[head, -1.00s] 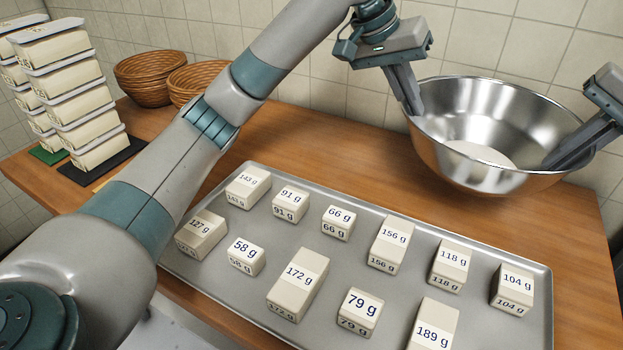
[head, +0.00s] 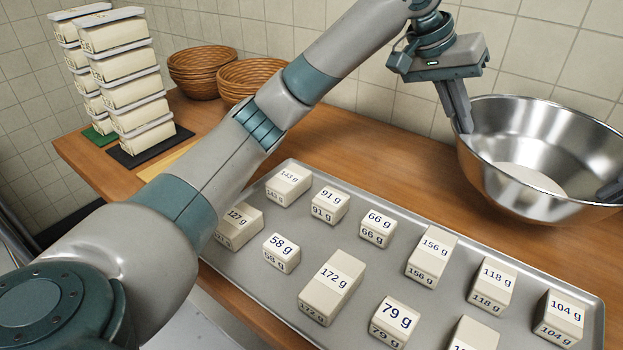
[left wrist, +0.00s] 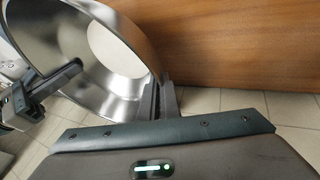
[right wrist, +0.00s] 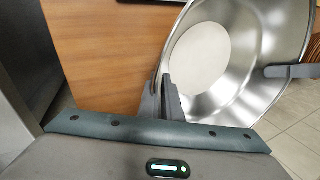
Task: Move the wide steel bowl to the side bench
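The wide steel bowl (head: 481,174) is at the right of the head view, at the back of the wooden bench, with a pale round patch at its bottom. It also shows in the left wrist view (left wrist: 118,88) and right wrist view (right wrist: 268,45). My left gripper (head: 460,118) is shut on the bowl's left rim; its fingers (left wrist: 161,100) straddle the wall. My right gripper (head: 612,190) is mostly cut off in the head view, but its fingers (right wrist: 162,100) close on the opposite rim. The bowl looks roughly level. I cannot tell its height above the bench.
A steel tray (head: 395,262) with several weight-labelled blocks lies in front of the bowl. Stacked lidded tubs (head: 130,85) and wicker baskets (head: 203,72) stand at the left back. A tiled wall (head: 290,30) is behind. No separate side bench is identifiable.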

